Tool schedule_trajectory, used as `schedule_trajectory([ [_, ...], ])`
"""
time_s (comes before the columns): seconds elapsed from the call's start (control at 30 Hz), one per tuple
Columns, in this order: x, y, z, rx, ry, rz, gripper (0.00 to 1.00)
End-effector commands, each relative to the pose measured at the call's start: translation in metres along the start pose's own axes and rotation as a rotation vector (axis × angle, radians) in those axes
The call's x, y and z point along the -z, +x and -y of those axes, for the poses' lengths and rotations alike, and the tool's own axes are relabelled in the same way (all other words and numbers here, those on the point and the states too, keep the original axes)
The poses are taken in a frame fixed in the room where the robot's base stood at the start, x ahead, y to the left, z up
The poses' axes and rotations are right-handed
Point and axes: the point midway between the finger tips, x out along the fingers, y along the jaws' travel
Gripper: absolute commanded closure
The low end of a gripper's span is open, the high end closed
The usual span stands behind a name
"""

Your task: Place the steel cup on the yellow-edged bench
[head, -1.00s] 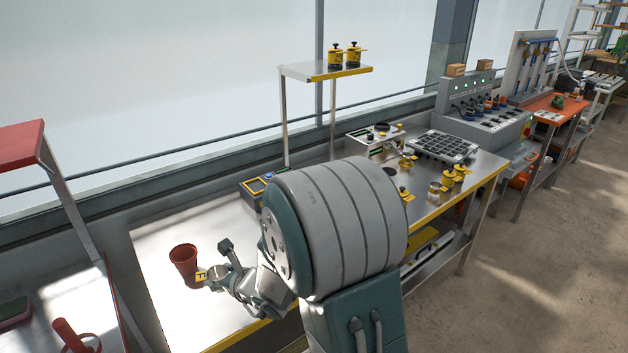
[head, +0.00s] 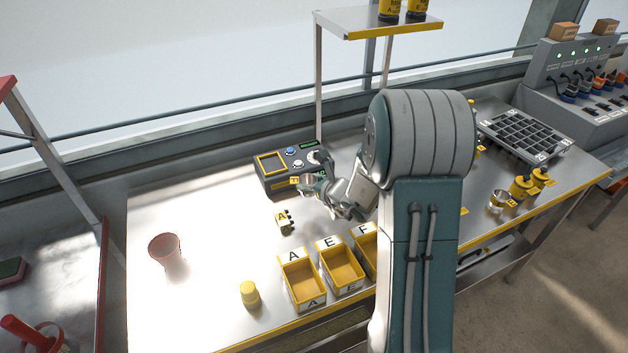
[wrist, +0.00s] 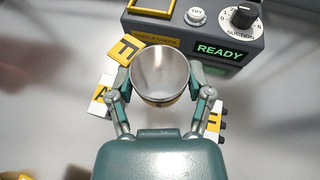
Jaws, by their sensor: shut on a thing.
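The cup is over the yellow-edged bench (head: 205,215), in front of the control box. I cannot tell whether its base touches the bench.
The control box (head: 291,170) stands behind the gripper. Yellow bins (head: 303,281) line the front edge, beside a yellow cup (head: 249,294). A red-brown pot (head: 165,250) stands left. A seed tray (head: 522,137) and another steel cup (head: 499,201) are right. The bench's left middle is clear.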

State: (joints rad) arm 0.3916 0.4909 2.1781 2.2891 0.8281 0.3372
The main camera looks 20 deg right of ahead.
Motion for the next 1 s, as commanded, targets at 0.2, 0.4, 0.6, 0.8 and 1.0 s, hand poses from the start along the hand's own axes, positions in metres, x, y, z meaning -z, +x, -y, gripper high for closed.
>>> schedule_trajectory([
  [0.2,0.022,0.007,0.006,-0.003,0.01,-0.001,0.9],
  [0.4,0.042,0.014,0.009,-0.004,0.015,0.0,0.9],
  [0.6,0.056,0.021,0.006,-0.003,0.011,0.002,0.9],
  [0.8,0.062,0.024,0.003,-0.003,0.007,0.001,0.9],
  [1.0,0.062,0.024,0.006,-0.003,0.009,0.002,0.9],
])
